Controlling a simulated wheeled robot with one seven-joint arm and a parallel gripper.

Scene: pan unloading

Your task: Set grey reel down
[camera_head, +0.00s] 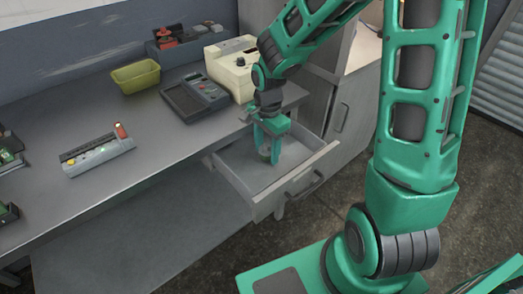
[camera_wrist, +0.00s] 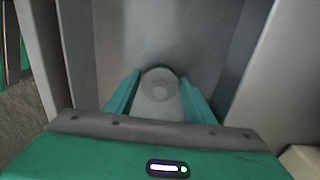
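The grey reel (camera_wrist: 158,92) is a round, pale grey piece seen from above in the wrist view. It sits between the two green fingers of my gripper (camera_wrist: 158,78), which appear to touch it on both sides. In the head view my gripper (camera_head: 265,159) points down inside the open drawer (camera_head: 236,185), and the reel is mostly hidden by the fingers. The drawer floor around the reel looks bare. I cannot tell whether the reel touches that floor.
The drawer hangs out under the grey workbench (camera_head: 140,125). On the bench are a yellow-green bin (camera_head: 136,77), a dark meter-like device (camera_head: 195,97), a cream machine (camera_head: 232,66) and a rack with a red piece (camera_head: 97,154). A grey cabinet (camera_head: 345,105) stands right behind the drawer.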

